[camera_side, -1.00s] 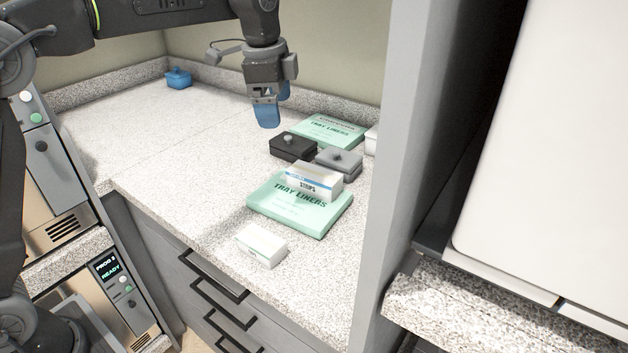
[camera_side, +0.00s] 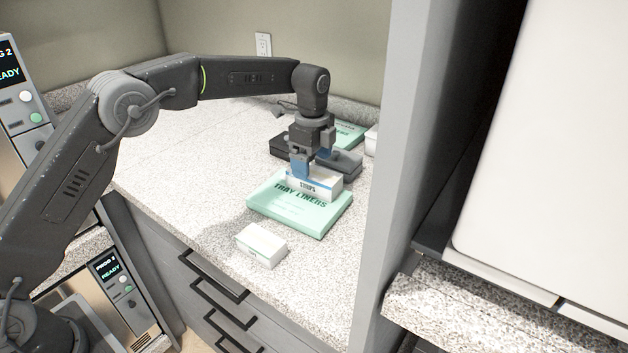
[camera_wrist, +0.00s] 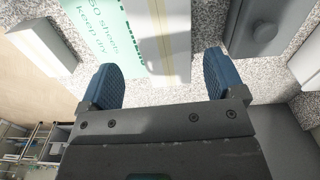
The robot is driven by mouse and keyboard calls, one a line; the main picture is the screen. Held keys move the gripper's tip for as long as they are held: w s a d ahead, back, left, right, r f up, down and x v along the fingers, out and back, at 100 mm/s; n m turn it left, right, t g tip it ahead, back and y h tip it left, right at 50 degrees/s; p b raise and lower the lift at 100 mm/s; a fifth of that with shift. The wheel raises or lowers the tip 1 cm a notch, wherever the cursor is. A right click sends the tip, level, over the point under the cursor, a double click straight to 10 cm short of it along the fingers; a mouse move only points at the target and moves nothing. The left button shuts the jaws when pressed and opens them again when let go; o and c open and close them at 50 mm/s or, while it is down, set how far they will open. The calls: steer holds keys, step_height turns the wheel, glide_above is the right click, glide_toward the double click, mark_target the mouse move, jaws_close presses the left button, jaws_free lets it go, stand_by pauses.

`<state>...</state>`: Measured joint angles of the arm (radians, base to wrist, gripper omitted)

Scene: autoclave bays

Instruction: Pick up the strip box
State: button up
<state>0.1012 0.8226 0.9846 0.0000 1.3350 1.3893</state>
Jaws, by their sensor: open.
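The strip box (camera_side: 322,184), white with a blue band and the word STRIPS, lies on top of a green tray liners pack (camera_side: 290,212). In the wrist view my gripper (camera_wrist: 160,76) is open, and the pale box (camera_wrist: 158,40) lies in line with the gap between the fingers. I cannot tell whether either finger touches it.
Another green pack (camera_side: 350,133) is farther back. A plain white box (camera_side: 261,245) lies in front. A grey cabinet panel (camera_side: 388,150) stands to the right. The counter's left side is clear.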

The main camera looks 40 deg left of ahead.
mark_target(314, 172)
steer(key=shift+w+f, duration=0.15)
steer(key=shift+f, duration=1.3)
steer(key=shift+w+f, duration=0.1)
steer(key=shift+f, duration=1.3)
steer(key=shift+c, duration=0.4)
steer(key=c, duration=0.9)
